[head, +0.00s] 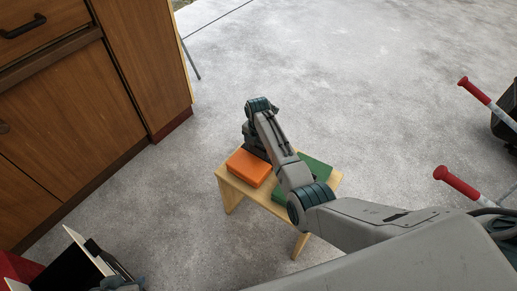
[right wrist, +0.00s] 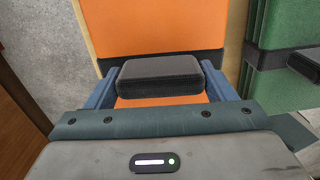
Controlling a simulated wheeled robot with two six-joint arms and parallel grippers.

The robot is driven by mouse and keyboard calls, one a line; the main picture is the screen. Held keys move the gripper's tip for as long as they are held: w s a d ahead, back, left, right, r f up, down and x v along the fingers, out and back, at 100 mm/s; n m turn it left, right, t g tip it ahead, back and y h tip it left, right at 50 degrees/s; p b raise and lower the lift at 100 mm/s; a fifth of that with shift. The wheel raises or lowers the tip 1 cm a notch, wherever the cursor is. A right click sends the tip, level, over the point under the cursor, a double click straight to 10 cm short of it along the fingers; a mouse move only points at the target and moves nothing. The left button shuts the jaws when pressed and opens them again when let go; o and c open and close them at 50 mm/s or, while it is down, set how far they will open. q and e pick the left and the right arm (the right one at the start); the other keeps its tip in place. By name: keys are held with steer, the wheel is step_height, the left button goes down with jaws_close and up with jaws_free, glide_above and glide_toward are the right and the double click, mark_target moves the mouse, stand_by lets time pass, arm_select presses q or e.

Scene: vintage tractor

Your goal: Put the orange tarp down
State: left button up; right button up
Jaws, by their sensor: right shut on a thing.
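The orange tarp (head: 249,167) is a folded block on the left part of a small wooden stool (head: 228,192), and it appears to rest on the stool top. My right gripper (right wrist: 160,82) is over the tarp, its blue fingers on both sides of the black block on the tarp's dark strap, shut on it. The orange tarp (right wrist: 150,28) fills the middle of the right wrist view. In the head view my right arm hides the gripper's fingers and part of the tarp. A small grey-blue part, seemingly my left gripper (head: 122,284), shows at the bottom edge; its fingers are unclear.
A folded green tarp (head: 317,172) lies on the stool's right part, with a narrow gap beside the orange one. A wooden cabinet (head: 70,110) stands at left. Red-handled bars (head: 473,90) are at right. The concrete floor (head: 320,60) beyond the stool is clear.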

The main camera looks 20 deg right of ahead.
steer(key=shift+f, duration=0.1)
steer(key=shift+f, duration=0.15)
steer(key=o, duration=1.9)
